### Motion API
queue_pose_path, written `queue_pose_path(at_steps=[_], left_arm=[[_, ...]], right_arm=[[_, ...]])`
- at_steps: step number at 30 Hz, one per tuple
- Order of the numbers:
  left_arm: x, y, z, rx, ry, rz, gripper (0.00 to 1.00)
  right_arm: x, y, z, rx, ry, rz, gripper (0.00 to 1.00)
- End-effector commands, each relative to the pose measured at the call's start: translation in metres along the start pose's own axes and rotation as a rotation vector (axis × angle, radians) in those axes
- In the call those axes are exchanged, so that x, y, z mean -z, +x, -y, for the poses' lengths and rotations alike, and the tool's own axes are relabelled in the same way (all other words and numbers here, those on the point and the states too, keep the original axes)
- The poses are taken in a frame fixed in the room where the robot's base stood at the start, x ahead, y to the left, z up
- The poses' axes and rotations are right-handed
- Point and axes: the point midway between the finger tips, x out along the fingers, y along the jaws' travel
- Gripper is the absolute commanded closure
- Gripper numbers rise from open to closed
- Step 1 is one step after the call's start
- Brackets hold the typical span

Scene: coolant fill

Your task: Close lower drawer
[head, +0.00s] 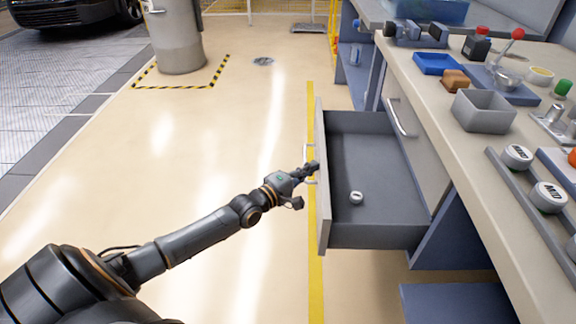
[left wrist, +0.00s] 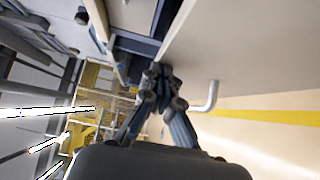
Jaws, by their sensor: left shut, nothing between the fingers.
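The lower drawer (head: 375,232) is pulled far out of the workbench on the right in the head view. It is grey inside and holds a small white round piece (head: 356,197). Its beige front panel (head: 321,190) faces left. My left gripper (head: 312,168) is shut and empty at the outer face of that panel, close to the handle; I cannot tell whether it touches. In the left wrist view, the shut fingers (left wrist: 160,82) are beside the panel (left wrist: 245,50), and the metal handle (left wrist: 210,97) is just right of them. My right gripper is not in view.
The floor left of the drawer is clear; a grey barrel (head: 177,35) stands farther back.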

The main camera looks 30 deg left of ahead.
Motion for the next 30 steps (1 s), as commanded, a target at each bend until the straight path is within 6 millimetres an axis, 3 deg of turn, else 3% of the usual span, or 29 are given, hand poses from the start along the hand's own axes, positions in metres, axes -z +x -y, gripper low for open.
queue_pose_path(at_steps=[3, 6, 12, 17, 23, 30], left_arm=[[-0.025, 0.025, -0.004, -0.005, -0.008, 0.001, 1.00], [-0.045, 0.045, -0.003, -0.004, -0.008, 0.001, 1.00], [-0.085, 0.085, -0.002, -0.003, -0.007, 0.002, 1.00], [-0.116, 0.115, -0.001, -0.002, -0.006, 0.003, 1.00], [-0.146, 0.145, 0.001, -0.001, -0.005, 0.002, 1.00], [-0.169, 0.168, 0.001, 0.000, -0.002, 0.001, 1.00]], right_arm=[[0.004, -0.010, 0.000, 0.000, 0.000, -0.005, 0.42], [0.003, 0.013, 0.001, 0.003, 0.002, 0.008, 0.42], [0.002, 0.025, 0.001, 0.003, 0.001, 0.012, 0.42], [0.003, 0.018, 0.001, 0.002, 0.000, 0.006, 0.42], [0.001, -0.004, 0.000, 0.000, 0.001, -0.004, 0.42], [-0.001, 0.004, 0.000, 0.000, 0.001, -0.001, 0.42]])
